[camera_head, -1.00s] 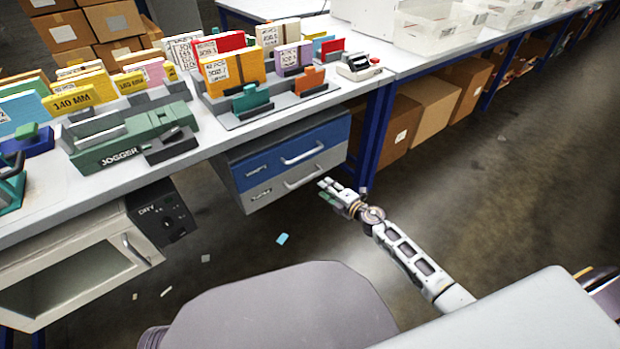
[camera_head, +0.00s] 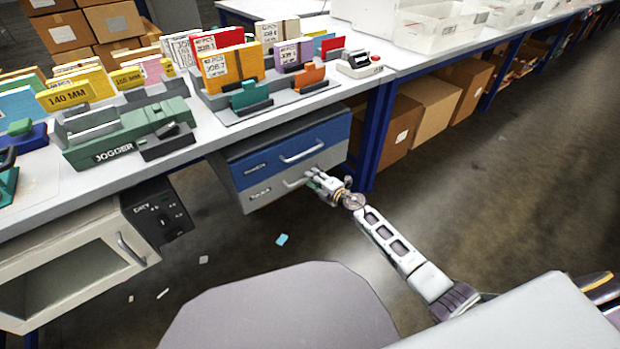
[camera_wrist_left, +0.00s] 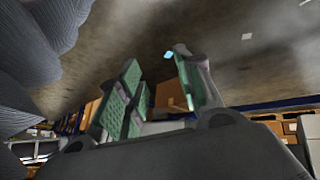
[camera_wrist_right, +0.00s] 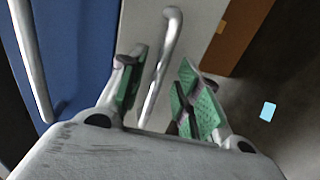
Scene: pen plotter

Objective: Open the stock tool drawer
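The drawer unit under the bench has a blue upper drawer (camera_head: 262,165) and a grey lower drawer (camera_head: 262,190). Both look closed, and their small labels are too blurred to read. My right gripper (camera_head: 314,178) is at the right end of the grey drawer's bar handle (camera_head: 296,182). In the right wrist view, my right gripper (camera_wrist_right: 160,88) is open, with the grey drawer's handle (camera_wrist_right: 163,65) between its green-padded fingers. No firm contact shows. My left gripper (camera_wrist_left: 160,85) is open and empty in the left wrist view, and out of the head view.
The blue drawer's handle (camera_head: 302,152) is just above. A blue table leg (camera_head: 376,135) and cardboard boxes (camera_head: 428,105) stand to the right. An oven-like dryer (camera_head: 75,265) is at the left. The floor before the drawers is clear except for small scraps.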

